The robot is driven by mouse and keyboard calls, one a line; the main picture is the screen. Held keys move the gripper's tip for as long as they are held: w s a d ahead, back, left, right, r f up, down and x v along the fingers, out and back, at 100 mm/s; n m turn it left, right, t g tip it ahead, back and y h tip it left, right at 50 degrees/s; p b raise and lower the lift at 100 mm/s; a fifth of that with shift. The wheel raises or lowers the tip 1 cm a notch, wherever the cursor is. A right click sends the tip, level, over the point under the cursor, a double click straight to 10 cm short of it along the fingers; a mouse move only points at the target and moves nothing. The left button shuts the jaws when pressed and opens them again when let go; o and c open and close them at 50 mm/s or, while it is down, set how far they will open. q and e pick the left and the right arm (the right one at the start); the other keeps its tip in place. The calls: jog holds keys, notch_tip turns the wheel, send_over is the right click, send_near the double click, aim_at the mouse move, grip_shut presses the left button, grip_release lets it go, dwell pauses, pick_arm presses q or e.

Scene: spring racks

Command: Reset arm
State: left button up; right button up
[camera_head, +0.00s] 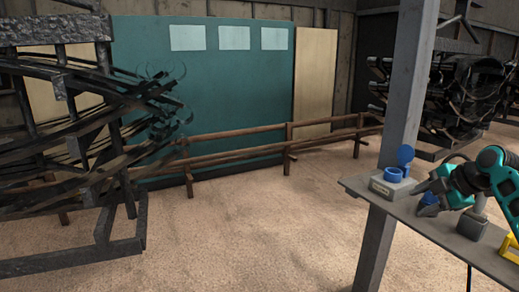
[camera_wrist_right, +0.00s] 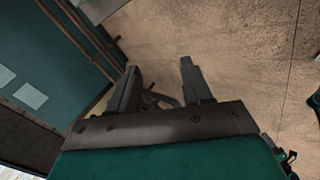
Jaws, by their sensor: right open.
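My right arm, teal and dark grey, comes in from the right edge of the head view. In the right wrist view the two dark fingers of my right gripper (camera_wrist_right: 160,72) stand apart. No held object shows between them; the brown floor lies beyond. My left gripper is not in view.
The grey shelf (camera_head: 445,236) bears a light box with a blue ring (camera_head: 393,175), a grey block (camera_head: 472,226) and a yellow piece (camera_head: 511,248). A grey post (camera_head: 392,120) stands beside it. Racks of dark springs (camera_head: 90,130) stand left and right. Open floor (camera_head: 250,230) lies between.

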jog(key=s+a+f+m+h, duration=0.1)
jog(key=s+a+f+m, duration=0.5)
jog(key=f, duration=0.6)
jog(key=s+a+f+m+h, duration=0.1)
jog(key=s+a+f, duration=0.3)
jog(key=a+f, duration=0.6)
jog(key=s+a+f+m+t, duration=0.1)
jog(key=s+a+m, duration=0.2)
jog(key=s, duration=0.3)
jog(key=s+a+f+m+t+p, duration=0.1)
jog(key=s+a+f+m, duration=0.1)
jog(key=s, duration=0.5)
jog(key=s+a+f+m+t, duration=0.1)
jog(key=s+a+m, duration=0.3)
jog(key=s, duration=0.3)
jog(key=shift+s+a+f+t+y, duration=0.2)
jog(key=shift+a+t+y, duration=0.2)
jog(key=shift+a, duration=0.5)
jog(key=shift+c, duration=0.6)
